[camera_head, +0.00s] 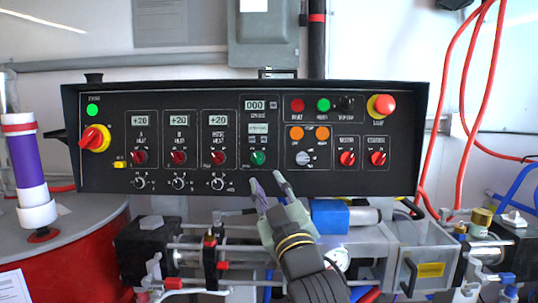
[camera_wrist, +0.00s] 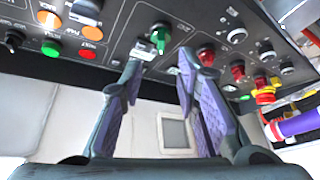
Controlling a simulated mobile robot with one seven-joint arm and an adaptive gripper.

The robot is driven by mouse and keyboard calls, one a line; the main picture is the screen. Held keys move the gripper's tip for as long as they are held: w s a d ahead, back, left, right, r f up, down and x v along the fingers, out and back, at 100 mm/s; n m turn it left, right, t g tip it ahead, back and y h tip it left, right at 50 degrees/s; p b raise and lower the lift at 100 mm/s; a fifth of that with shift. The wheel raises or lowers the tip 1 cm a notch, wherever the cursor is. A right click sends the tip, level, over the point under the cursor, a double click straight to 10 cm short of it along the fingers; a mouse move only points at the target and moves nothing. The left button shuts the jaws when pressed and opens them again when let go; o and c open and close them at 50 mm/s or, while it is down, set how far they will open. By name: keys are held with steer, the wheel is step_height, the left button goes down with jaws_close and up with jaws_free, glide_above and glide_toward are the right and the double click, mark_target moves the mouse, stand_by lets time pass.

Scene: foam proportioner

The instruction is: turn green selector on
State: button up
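The green selector (camera_head: 258,158) is a small green knob on the black control panel (camera_head: 345,183), below the counter display, in the head view. It also shows in the wrist view (camera_wrist: 160,36), where the panel appears upside down. My gripper (camera_head: 266,179) is just below the selector and a little right of it in the head view. In the wrist view my gripper (camera_wrist: 162,54) is open, with a gap between its purple-padded fingers. The green knob shows beyond the fingertips, between their lines. I see no contact with it.
Red selectors (camera_head: 218,158) sit left of the green one. A grey knob (camera_head: 303,158) and orange lights (camera_head: 296,133) sit right. A red emergency button (camera_head: 382,105) is at the panel's right. Pipes and a blue-topped pump (camera_head: 330,216) crowd the space below.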

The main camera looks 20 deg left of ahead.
mark_target(257, 159)
steer(key=p+x, duration=0.2)
steer(key=x, duration=0.7)
steer(key=shift+a+r+p, duration=0.2)
steer(key=shift+a+p, duration=0.05)
steer(key=shift+p, duration=0.05)
steer(key=shift+y, duration=0.3)
jaws_close()
